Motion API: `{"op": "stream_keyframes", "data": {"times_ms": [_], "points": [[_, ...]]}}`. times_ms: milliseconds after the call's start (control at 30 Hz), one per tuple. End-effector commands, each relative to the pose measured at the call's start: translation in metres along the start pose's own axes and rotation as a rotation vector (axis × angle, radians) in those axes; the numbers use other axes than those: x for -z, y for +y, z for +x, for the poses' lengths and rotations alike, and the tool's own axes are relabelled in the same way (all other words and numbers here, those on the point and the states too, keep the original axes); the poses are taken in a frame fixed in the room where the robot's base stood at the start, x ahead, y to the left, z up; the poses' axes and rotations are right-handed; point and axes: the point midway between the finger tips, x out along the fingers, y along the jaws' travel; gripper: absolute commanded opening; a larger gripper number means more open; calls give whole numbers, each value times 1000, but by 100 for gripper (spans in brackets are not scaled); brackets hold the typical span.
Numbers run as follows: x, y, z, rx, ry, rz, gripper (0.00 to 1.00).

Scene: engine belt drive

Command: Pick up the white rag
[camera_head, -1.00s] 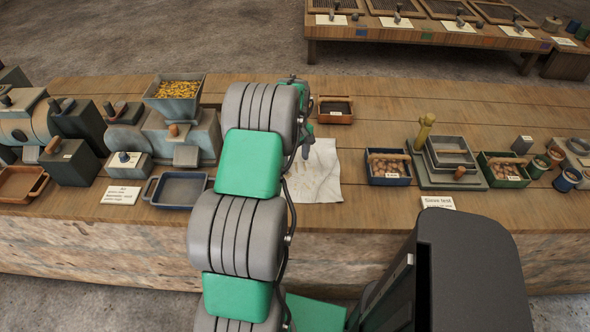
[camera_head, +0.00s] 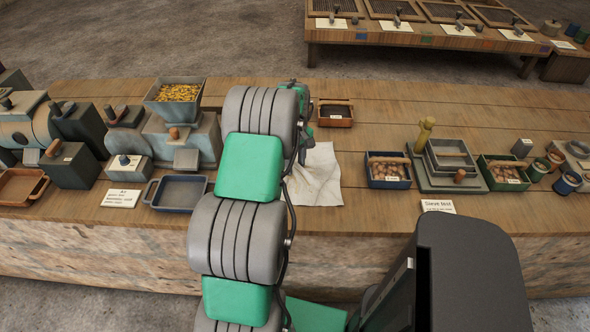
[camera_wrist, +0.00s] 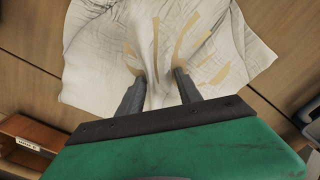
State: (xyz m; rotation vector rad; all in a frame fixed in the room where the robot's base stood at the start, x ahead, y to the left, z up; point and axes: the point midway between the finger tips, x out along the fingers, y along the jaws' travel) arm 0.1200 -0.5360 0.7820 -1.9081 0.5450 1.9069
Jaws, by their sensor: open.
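The white rag (camera_head: 318,176) lies on the wooden bench in the head view, partly hidden behind my arm. In the wrist view the rag (camera_wrist: 100,50) fills the upper middle, creased, with tan streaks. My gripper (camera_wrist: 160,80) is open, its two dark fingers over the near part of the rag. A raised fold of cloth shows between the fingers. I cannot tell how firmly the fingertips touch the cloth. In the head view my gripper is mostly hidden by my arm.
A small orange-brown tray (camera_head: 335,113) stands just behind the rag. A blue box of brown items (camera_head: 388,170) is to its right, and a dark tray (camera_head: 179,192) is left of my arm. A Sieve test card (camera_head: 438,206) lies near the front edge.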

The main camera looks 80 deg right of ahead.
Motion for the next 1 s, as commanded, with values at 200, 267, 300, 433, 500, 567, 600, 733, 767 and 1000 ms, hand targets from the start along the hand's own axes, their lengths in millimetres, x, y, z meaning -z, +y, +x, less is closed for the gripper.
{"op": "stream_keyframes", "data": {"times_ms": [200,267,300,433,500,567,600,733,767,1000], "points": [[-1,-1,3,3,-3,1,30],[-1,-1,3,3,-3,1,28],[-1,-1,3,3,-3,0,26],[-1,-1,3,3,-3,0,21],[-1,-1,3,4,-3,0,18],[-1,-1,3,4,-3,0,16],[-1,-2,3,4,-3,0,14],[-1,-2,3,4,-4,0,9],[-1,-2,3,4,-4,0,7],[0,-1,-31,1,-1,0,0]]}}
